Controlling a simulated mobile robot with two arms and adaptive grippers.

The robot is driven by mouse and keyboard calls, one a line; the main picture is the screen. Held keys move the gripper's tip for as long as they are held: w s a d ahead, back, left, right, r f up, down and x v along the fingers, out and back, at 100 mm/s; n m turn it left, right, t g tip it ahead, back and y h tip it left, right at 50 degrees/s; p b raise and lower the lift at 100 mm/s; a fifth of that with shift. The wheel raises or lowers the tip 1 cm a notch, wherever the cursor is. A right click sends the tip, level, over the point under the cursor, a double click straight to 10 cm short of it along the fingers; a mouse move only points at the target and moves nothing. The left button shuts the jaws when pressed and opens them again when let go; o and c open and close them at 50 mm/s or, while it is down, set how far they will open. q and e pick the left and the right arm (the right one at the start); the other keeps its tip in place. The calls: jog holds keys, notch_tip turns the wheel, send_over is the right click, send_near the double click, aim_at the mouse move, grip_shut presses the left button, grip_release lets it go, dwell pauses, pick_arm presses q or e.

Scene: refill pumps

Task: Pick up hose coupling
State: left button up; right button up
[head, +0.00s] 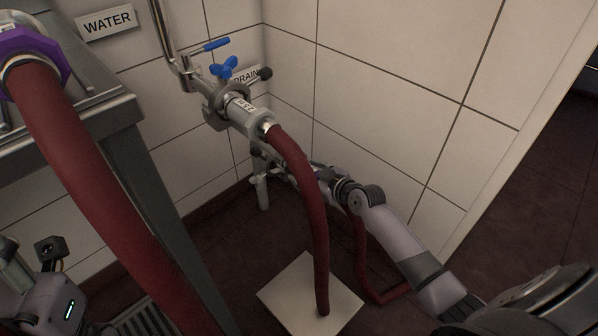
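A silver hose coupling (246,117) with a small white label joins a red hose (313,205) to the metal pipe valve by the DRAIN sign. The hose hangs from it down to a pale square plate on the floor. A purple coupling (30,52) with a thick red hose (85,165) is at the upper left. My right gripper (272,161) reaches in from the right, just below the silver coupling and partly hidden behind the hose; its finger opening is unclear. Only part of my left arm shows at the lower left, with its fingers out of view.
A steel table (118,106) stands at the left. The valve has blue handles (224,68) and a black knob. The pale floor plate (283,292) lies below, with a floor grate (148,318) to its left. White tiled walls close off the back; a doorway opens at the right.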

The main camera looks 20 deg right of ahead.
jog(key=shift+s+d+r, duration=0.1)
grip_shut()
dwell(0.7)
